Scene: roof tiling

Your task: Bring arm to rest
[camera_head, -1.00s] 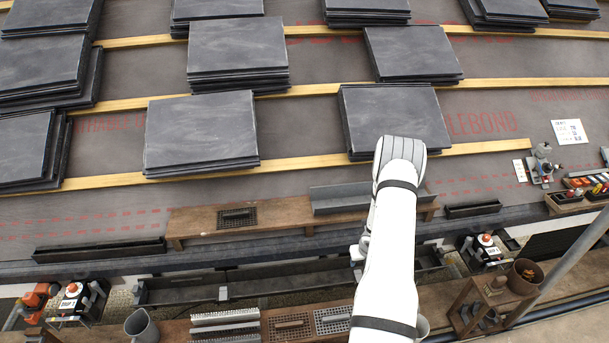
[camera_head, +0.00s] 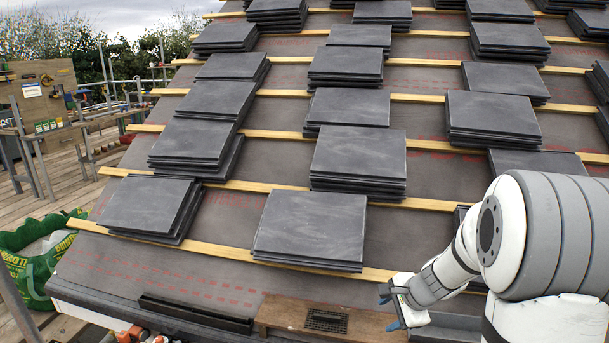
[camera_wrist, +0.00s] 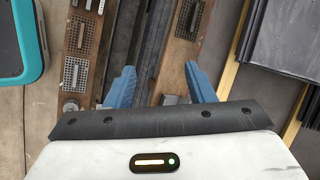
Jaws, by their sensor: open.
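My gripper (camera_head: 389,307) is at the lower right of the head view, at the end of my white arm, above the lower edge of the roof. In the wrist view its two blue fingers (camera_wrist: 162,85) stand apart with nothing between them. Below them are a wooden plank (camera_wrist: 192,60) and dark gutter lengths (camera_wrist: 153,40). The gripper appears clear of the slate stacks in the head view; part of the arm hides the roof's lower right.
Several stacks of slates (camera_head: 310,228) lie on the wooden battens (camera_head: 240,255) across the roof. A wooden board with a small grate (camera_head: 327,320) lies near the eaves beside the gripper. A green bag (camera_head: 36,270) and a tool bench (camera_head: 45,135) stand at left.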

